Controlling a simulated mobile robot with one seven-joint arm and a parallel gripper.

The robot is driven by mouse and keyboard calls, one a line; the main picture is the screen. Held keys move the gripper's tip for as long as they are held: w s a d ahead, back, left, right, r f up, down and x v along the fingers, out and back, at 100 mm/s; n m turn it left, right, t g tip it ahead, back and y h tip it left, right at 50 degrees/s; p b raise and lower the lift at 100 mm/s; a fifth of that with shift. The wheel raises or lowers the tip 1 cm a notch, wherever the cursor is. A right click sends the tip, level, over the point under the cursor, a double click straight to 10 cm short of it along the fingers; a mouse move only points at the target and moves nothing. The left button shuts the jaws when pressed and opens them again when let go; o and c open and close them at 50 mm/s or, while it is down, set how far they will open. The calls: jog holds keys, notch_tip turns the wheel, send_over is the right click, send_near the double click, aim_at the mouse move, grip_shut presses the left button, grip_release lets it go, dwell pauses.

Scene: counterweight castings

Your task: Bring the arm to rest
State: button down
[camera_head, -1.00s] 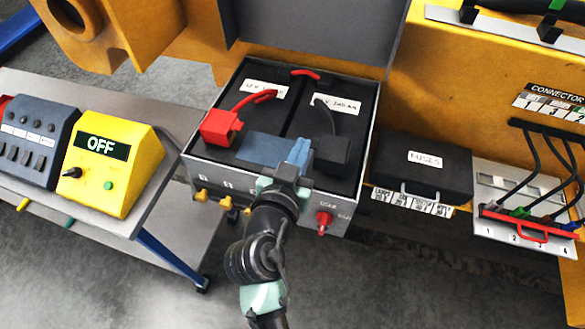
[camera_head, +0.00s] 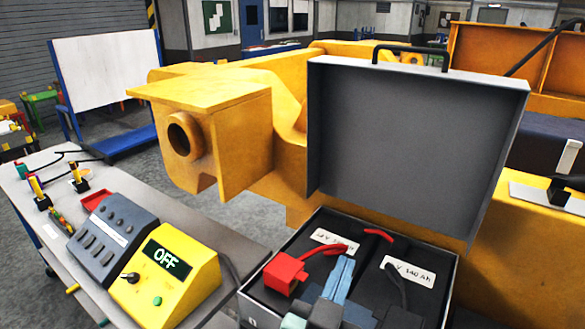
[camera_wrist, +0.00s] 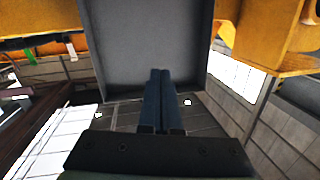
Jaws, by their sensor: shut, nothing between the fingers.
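My gripper (camera_head: 338,279) is at the bottom of the head view, in front of and over the open battery box (camera_head: 449,290). Its two blue fingers are together with nothing between them. They also show closed in the middle of the wrist view (camera_wrist: 158,100), pointing toward the box's raised grey lid (camera_wrist: 150,45). Most of my arm is below the head view's lower edge. I cannot tell from these views whether the fingers touch anything in the box.
The raised lid (camera_head: 410,150) stands behind my gripper. In the box are a red terminal cover (camera_head: 285,274) and a red cable. A yellow unit reading OFF (camera_head: 168,280) and a grey switch box (camera_head: 110,232) stand on the bench at left. A yellow casting (camera_head: 235,130) is behind.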

notch_tip(320, 180, up, 14)
jog(key=a+n+t+y, duration=0.1)
jog(key=a+t+y, duration=0.1)
jog(key=a+t, duration=0.15)
jog(key=s+a+r+n+t+y, duration=0.1)
jog(key=s+r+t, duration=0.1)
jog(key=r, duration=0.4)
jog(key=s+a+r+n+t+y+b, duration=0.1)
jog(key=s+r+n+t+y, duration=0.1)
jog(key=r, duration=0.5)
jog(key=s+a+r+n+t+y, duration=0.1)
jog(key=s+r+n+t+y, duration=0.1)
jog(key=s+r+t, duration=0.2)
notch_tip(320, 180, up, 3)
jog(key=shift+s+a+f+b, duration=0.1)
jog(key=shift+s+a+b, duration=0.25)
jog(key=shift+s, duration=0.15)
